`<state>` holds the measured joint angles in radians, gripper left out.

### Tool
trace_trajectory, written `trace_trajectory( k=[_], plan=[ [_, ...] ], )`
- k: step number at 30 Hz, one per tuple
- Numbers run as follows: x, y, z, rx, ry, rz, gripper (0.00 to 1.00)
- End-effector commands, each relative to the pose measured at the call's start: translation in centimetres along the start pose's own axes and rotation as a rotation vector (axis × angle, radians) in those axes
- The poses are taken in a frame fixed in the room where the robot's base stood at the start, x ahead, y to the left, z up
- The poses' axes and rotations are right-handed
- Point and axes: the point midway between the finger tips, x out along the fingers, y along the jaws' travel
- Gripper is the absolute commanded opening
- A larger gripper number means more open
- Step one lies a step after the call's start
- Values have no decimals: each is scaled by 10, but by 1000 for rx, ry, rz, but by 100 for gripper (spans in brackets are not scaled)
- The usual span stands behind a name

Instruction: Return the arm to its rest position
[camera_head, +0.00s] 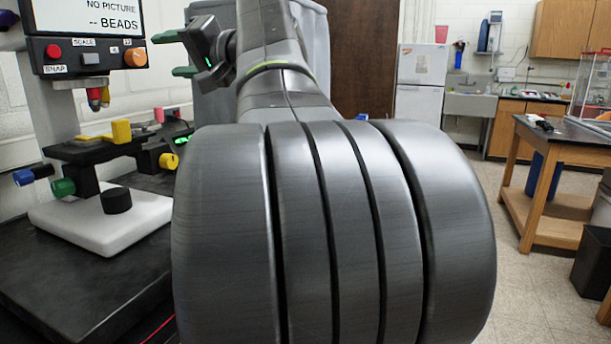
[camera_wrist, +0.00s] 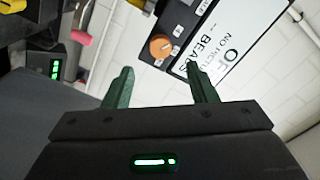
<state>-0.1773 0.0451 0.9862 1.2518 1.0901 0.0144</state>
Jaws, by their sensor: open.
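My gripper (camera_wrist: 160,85) shows in the wrist view with its two green fingers apart and nothing between them. In the head view my gripper (camera_head: 168,54) shows at the upper left, behind my large grey arm link, with its green fingers pointing left. It is in the air to the right of the microscope-like machine (camera_head: 100,215). My arm link fills the middle of the head view and hides much of what lies behind it.
The machine has a screen (camera_head: 95,18) reading "NO PICTURE -- BEADS"; the screen (camera_wrist: 232,45) also shows tilted in the wrist view. It stands on a dark bench (camera_head: 95,285). A fridge (camera_head: 421,85), wooden table (camera_head: 545,180) and black bin (camera_head: 592,262) stand right, with open floor between.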

Motion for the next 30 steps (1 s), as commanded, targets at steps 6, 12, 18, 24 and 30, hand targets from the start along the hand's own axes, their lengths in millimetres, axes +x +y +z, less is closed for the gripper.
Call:
trace_trajectory(
  k=[6,12,18,24,30],
  plan=[
    [37,-1,1,2,-5,-2,52],
    [72,-1,1,1,-4,-3,52],
    [91,-6,-3,100,1,0,52],
    [91,-6,-4,321,1,0,52],
    [90,-6,-4,528,1,0,52]
  ],
)
